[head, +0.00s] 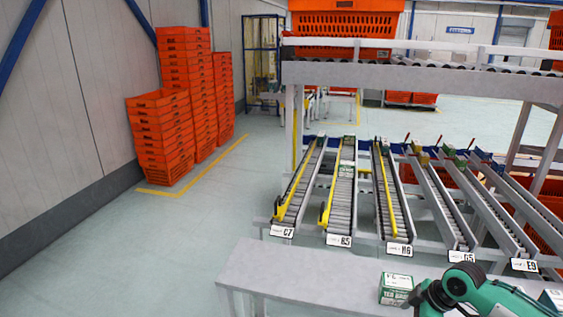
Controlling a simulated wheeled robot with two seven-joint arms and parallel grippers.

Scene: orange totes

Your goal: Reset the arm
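My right arm (480,287), green with dark joints, comes in at the bottom right over the grey bench. Its dark lower part runs out of the bottom of the picture, and no gripper fingers show. My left arm and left gripper are not in view. A green and white box (396,287) stands on the bench just left of my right arm. Whether anything touches the box cannot be told.
The grey bench (290,278) is bare to the left of the box. Behind it are sloping roller lanes (340,196) with labels. A second box (551,298) shows at the right edge. Stacked orange totes (160,135) stand by the left wall; the floor between is clear.

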